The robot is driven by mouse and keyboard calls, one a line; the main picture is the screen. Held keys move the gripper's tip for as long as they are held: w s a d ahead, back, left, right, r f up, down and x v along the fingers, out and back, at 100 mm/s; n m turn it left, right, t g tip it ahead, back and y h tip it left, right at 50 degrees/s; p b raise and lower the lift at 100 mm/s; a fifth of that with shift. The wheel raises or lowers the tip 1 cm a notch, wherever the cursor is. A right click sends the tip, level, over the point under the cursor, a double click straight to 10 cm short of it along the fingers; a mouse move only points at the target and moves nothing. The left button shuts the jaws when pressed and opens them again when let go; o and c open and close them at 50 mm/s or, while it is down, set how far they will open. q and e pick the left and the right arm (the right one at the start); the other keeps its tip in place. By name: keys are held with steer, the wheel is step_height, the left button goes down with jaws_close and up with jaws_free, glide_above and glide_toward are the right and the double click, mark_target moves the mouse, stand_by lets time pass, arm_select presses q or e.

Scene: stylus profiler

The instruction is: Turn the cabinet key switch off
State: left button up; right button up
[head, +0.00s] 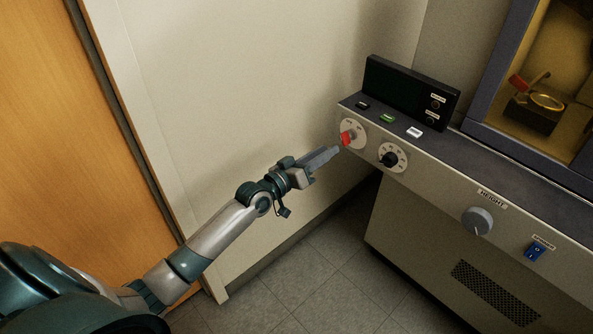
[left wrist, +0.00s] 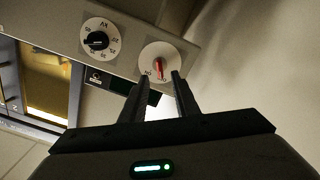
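The key switch is a red key (head: 346,138) on a round pale plate at the left end of the cabinet's sloped front panel. In the left wrist view the red key (left wrist: 159,69) appears just beyond and between my fingertips, with its plate partly behind them. My left gripper (head: 334,151) is close in front of the key, reaching in from the lower left. In the left wrist view my left gripper (left wrist: 161,77) is open, with a narrow empty gap between its two fingers. I cannot tell whether the fingertips touch the key. My right gripper is not in view.
A black dial (head: 390,158) sits right of the key, also seen in the left wrist view (left wrist: 97,41). A grey height knob (head: 477,221) and blue switch (head: 536,250) are farther right. Small buttons (head: 387,118) lie above. The wall (head: 240,90) is left of the cabinet.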

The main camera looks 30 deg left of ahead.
arm_select(q)
steer(key=v, duration=1)
steer(key=shift+s+b, duration=0.15)
steer(key=shift+b, duration=0.15)
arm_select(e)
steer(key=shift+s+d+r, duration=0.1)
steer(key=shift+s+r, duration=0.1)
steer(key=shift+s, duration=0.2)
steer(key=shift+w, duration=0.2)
